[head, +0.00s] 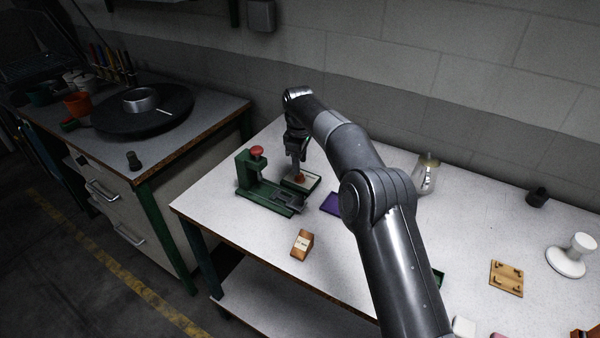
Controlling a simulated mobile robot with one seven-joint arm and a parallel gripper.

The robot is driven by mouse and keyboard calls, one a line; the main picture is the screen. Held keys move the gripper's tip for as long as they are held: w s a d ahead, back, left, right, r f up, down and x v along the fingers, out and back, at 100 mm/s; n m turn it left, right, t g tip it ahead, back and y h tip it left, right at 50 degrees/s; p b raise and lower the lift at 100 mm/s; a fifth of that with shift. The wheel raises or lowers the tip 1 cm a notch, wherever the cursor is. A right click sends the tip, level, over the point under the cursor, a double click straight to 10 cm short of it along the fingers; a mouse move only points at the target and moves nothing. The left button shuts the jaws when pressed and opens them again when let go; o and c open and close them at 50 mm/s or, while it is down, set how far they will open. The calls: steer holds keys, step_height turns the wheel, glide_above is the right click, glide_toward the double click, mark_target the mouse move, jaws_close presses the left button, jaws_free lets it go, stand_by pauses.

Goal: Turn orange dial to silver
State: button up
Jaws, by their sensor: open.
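The orange dial (299,178) sits on a small flat panel (310,185) with a dark green rim and a pale face, on the white table beside the green press. My gripper (298,168) points down right over the dial. It is open, its fingertips at or just above the dial; I cannot tell whether they touch it. The fingers partly hide the dial. The panel's markings, including any silver one, are too small to read, and I cannot tell where the dial points.
The green press (262,194) with a red knob (257,152) stands close left of the panel. A purple item (331,203) lies to the right, partly behind my arm. A jar (427,174) and wooden board (506,278) are further right.

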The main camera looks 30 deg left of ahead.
mark_target(300, 177)
step_height(300, 177, down, 5)
steer(key=shift+w, duration=0.15)
steer(key=c, duration=1)
